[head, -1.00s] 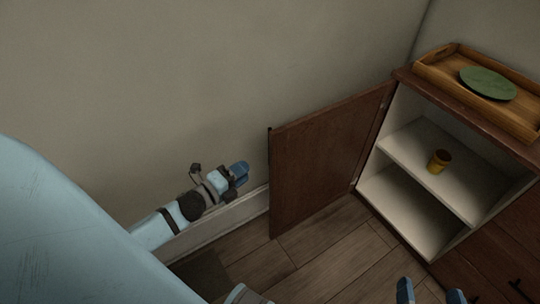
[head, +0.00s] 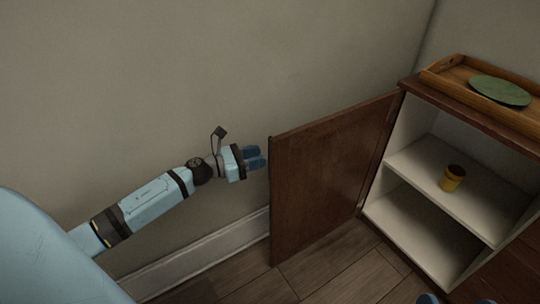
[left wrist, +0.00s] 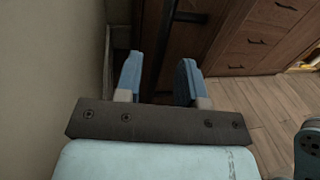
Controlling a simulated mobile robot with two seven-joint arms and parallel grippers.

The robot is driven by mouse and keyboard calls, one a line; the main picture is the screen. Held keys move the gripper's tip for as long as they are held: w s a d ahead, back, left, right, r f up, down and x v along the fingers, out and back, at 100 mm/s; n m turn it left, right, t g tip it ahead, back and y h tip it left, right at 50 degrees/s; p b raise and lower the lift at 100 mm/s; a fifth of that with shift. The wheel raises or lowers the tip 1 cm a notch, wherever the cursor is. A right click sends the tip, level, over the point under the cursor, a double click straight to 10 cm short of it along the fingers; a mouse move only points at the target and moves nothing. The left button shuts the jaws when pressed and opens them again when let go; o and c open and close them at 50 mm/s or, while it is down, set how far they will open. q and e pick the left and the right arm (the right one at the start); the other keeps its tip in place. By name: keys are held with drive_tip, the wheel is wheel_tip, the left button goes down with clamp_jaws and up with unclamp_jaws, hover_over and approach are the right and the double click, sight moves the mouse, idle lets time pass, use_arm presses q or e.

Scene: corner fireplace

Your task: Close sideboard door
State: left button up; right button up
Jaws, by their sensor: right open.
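The sideboard (head: 412,240) stands at the right with its brown door (head: 325,175) swung wide open toward the wall. My left gripper (head: 262,158) is at the outer side of the door's free edge, close to it. Whether it touches the door cannot be told. In the left wrist view its two blue fingers (left wrist: 159,80) are apart, with a dark upright bar, perhaps the door's handle, showing beyond the gap. My right gripper (head: 456,299) shows only its blue fingertips at the bottom edge of the head view, apart, in front of the sideboard.
A yellow cup (head: 452,179) stands on the inner shelf (head: 420,165). A wooden tray (head: 447,79) with a green plate (head: 499,91) sits on top of the sideboard. The wall (head: 150,80) runs behind my left arm. Drawers (left wrist: 255,42) show in the left wrist view.

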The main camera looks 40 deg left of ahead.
use_arm(q)
drive_tip(key=shift+x, duration=2.25)
clamp_jaws()
